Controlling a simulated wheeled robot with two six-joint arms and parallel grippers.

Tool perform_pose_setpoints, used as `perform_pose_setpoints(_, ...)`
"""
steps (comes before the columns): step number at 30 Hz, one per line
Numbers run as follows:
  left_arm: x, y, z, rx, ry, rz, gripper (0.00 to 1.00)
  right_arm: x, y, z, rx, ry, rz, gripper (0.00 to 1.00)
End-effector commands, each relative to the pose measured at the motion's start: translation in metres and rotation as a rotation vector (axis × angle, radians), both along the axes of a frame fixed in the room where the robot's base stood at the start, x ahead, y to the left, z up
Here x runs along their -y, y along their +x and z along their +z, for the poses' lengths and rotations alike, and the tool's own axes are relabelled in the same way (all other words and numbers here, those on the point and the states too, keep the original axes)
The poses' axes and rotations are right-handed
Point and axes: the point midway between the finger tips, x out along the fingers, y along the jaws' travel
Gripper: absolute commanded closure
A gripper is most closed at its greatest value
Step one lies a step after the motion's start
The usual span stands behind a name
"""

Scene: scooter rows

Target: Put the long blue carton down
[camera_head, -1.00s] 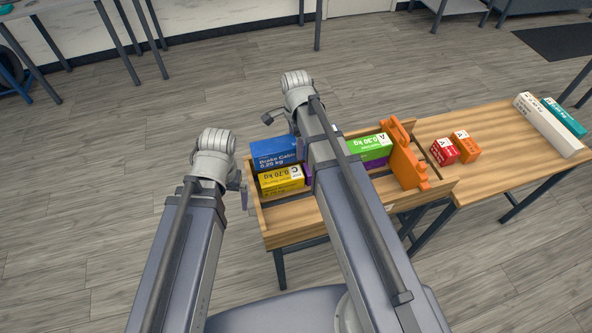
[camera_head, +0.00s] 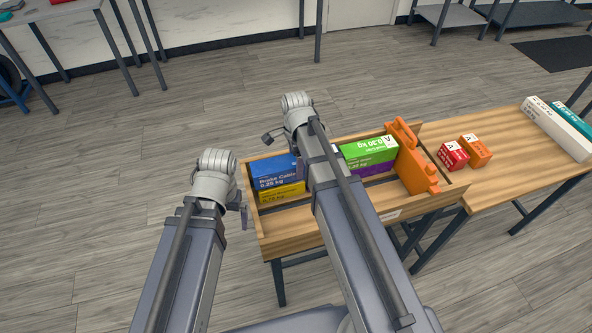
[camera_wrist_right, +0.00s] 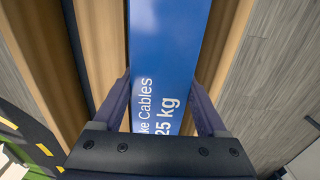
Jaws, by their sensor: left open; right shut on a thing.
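The long blue carton (camera_head: 274,171), labelled Brake Cables, is at the left end of a wooden tray (camera_head: 292,241). It covers much of a yellow carton (camera_head: 283,193); I cannot tell whether it rests on it or hangs just above. My right gripper (camera_wrist_right: 161,88) is shut on the blue carton, one finger along each side in the right wrist view. In the head view my right arm hides this grip and the carton's right end. My left gripper (camera_head: 244,209) is open, left of the tray and apart from the cartons; its fingers are barely visible.
A green carton (camera_head: 368,150) lies over a purple one (camera_head: 372,168) in the tray, beside an orange divider (camera_head: 414,165). On the adjoining table (camera_head: 500,184) are a red box (camera_head: 452,156), an orange box (camera_head: 475,150), and white (camera_head: 558,128) and teal cartons (camera_head: 575,115).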

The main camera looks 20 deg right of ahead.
Motion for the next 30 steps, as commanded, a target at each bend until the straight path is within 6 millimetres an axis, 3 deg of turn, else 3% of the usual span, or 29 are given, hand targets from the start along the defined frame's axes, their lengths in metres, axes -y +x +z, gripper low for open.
perform_pose_setpoints(1,0.0,0.0,-0.0135,0.0,0.0,0.0,0.0,0.0,0.0,-0.0135,0.0,0.0,0.0,0.98)
perform_pose_setpoints(3,0.0,0.0001,-0.0178,0.0,0.0,0.0,0.0,0.0,0.0,-0.0179,0.0,0.0,0.0,0.98)
perform_pose_setpoints(15,0.0,0.0,-0.0198,0.0,0.0,0.0,0.0,0.0,0.0,-0.0198,0.0,0.0,0.0,0.98)
perform_pose_setpoints(16,-0.0001,0.0,-0.0195,0.0,0.0,0.0,0.0,0.0,0.0,-0.0196,0.0,0.0,0.0,0.24)
perform_pose_setpoints(22,0.0001,0.0,-0.0183,0.0,0.0,0.0,0.0,0.0,0.0,-0.0184,0.0,0.0,0.0,0.02)
perform_pose_setpoints(30,0.0,0.0,-0.0179,0.0,0.0,0.0,0.0,0.0,0.0,-0.0179,0.0,0.0,0.0,0.0)
